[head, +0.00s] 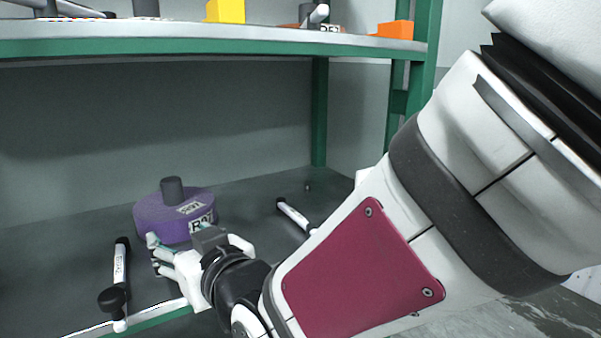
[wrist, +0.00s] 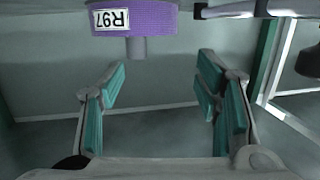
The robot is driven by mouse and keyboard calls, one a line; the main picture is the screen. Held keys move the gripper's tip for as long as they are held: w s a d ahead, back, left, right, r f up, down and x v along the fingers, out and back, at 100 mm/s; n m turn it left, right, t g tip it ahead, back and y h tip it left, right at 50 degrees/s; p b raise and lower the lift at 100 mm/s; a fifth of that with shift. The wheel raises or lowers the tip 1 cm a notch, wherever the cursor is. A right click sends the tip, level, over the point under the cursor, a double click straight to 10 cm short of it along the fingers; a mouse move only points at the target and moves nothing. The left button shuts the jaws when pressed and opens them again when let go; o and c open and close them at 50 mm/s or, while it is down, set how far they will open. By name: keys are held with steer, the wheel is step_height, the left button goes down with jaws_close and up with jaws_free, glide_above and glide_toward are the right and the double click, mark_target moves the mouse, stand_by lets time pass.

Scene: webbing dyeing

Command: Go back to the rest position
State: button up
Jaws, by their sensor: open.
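My gripper (head: 168,252) is over the lower shelf in the head view, at the front of a purple webbing roll (head: 150,218). In the wrist view my gripper (wrist: 160,85) has its two teal-padded fingers spread wide, with nothing between them. The purple roll (wrist: 158,18) shows there at the top edge, upside down, with a label reading R97, beyond the fingertips. A dark grey core (head: 172,189) stands up from the roll's middle. The roll rests on the lower shelf (head: 60,265). In the head view my fingers overlap its lower edge; I cannot tell whether they touch it.
A black-and-white rod (head: 120,268) lies left of my gripper, another rod (head: 294,214) to the right. The upper shelf (head: 200,44) overhead holds a yellow block (head: 226,11) and an orange block (head: 396,30). A green post (head: 319,110) stands at the back.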

steer(key=s+d+f+m+g+h, duration=0.2)
steer(key=d+h, duration=0.2)
steer(key=d, duration=0.8)
steer(key=s+d+f+m+g+h, duration=0.2)
steer(key=d+f+h, duration=0.15)
steer(key=d, duration=0.75)
steer(key=s+d+m+g+h, duration=0.2)
steer(key=s+d+g, duration=0.2)
steer(key=s+d, duration=0.45)
steer(key=s+d+m+g+h, duration=0.1)
steer(key=s+d+m+g, duration=0.3)
steer(key=s, duration=0.8)
step_height(320, 180, up, 22)
steer(key=d+n+t+p, duration=0.1)
steer(key=t+p, duration=0.3)
steer(key=p, duration=1.6)
steer(key=shift+s+n+p, duration=0.25)
steer(key=shift+n+p, duration=0.05)
